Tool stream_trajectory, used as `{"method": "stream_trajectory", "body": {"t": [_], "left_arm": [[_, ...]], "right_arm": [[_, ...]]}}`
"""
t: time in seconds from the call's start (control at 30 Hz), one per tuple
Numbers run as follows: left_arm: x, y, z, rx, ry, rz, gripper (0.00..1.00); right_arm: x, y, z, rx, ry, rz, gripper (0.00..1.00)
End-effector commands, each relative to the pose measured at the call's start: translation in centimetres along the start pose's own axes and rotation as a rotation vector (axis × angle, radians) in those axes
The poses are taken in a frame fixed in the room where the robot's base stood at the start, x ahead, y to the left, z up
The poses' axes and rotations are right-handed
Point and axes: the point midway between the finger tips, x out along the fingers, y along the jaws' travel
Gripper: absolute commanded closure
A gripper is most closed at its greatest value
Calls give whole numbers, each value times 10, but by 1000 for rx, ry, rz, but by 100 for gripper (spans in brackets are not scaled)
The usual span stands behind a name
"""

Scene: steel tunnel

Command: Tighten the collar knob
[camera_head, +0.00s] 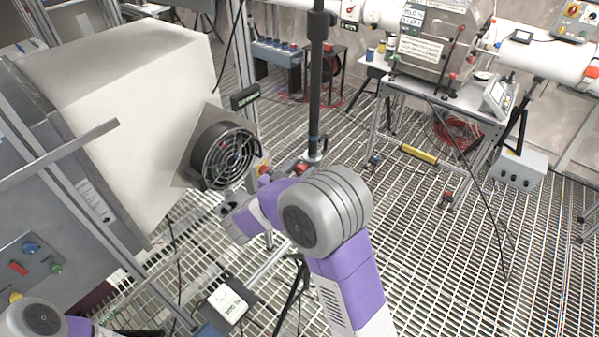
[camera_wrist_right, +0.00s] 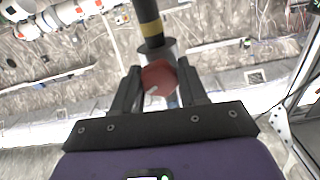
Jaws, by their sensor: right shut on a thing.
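The red collar knob (camera_wrist_right: 159,76) shows in the right wrist view, on the side of a grey collar (camera_wrist_right: 160,48) around a dark pole (camera_wrist_right: 148,17) with a yellow band. My right gripper (camera_wrist_right: 158,80) has one finger on each side of the knob and is shut on it. In the head view the dark pole (camera_head: 316,80) stands upright in the middle, with the collar (camera_head: 314,155) low on it. My right arm hides most of the gripper there. Only a joint of my left arm shows at the lower left corner; the left gripper is out of view.
A large pale box with a round black fan (camera_head: 226,156) stands left of my right arm. A steel table (camera_head: 440,103) with a metal chamber is at the back right. The grated floor (camera_head: 420,260) at the lower right is largely clear.

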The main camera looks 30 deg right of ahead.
Motion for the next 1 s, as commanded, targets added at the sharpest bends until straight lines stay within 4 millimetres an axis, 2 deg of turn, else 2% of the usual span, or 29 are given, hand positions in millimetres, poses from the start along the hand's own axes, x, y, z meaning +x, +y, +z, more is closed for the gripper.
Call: {"method": "stream_trajectory", "body": {"t": [0.5,0.7,1.0], "left_arm": [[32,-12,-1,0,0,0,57],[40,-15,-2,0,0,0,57],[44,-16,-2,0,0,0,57]], "right_arm": [[0,1,1,406,2,-2,88],[0,1,1,503,2,-1,88],[0,1,0,560,2,-2,88]]}}
